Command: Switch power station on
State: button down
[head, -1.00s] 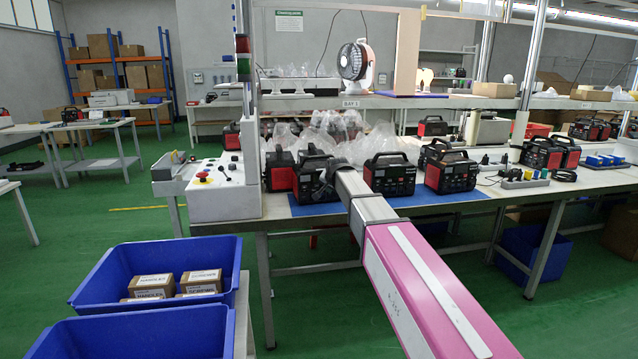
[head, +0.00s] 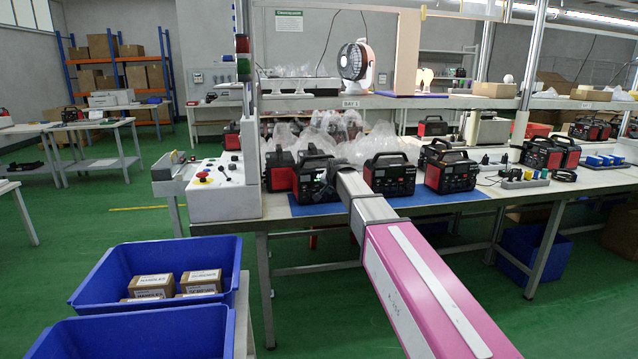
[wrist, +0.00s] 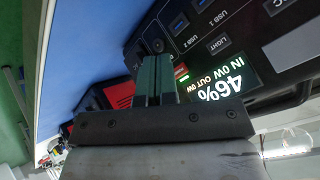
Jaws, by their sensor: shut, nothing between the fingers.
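A black and red power station (head: 309,178) stands on the blue mat on the bench, partly hidden behind my arm. In the wrist view its dark front panel (wrist: 232,58) appears upside down and close up, with a USB 1, a USB 2 and a LIGHT label.
Other power stations (head: 390,175) stand to the right on the same blue mat (head: 430,199). Clear plastic bags (head: 365,145) lie behind them. A white control box with a red button (head: 222,190) is at left. Blue bins (head: 215,262) with cartons are at front left.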

jog(key=shift+s+d, duration=0.1)
jog(key=shift+s, duration=0.1)
jog(key=s, duration=0.1)
jog(key=s+d, duration=0.1)
jog(key=s, duration=0.1)
jog(key=s+d, duration=0.1)
jog(key=s, duration=0.1)
jog(key=shift+s, duration=0.2)
dwell(0.4)
dwell(0.4)
jog(key=s+d+f+n+g+h, duration=0.1)
jog(key=s+d+f+g, duration=0.3)
jog(key=s+d+f, duration=0.7)
jog(key=s+d+f+n+g+h, duration=0.1)
jog(key=s+d+f+n+g, duration=0.2)
jog(key=s+d+f, duration=0.9)
jog(key=s+f+g, duration=0.1)
jog(key=s+f, duration=0.3)
jog(key=s, duration=0.3)
jog(key=shift+s+f+g, duration=0.3)
jog(key=shift+s+f, duration=0.05)
jog(key=shift+s, duration=0.05)
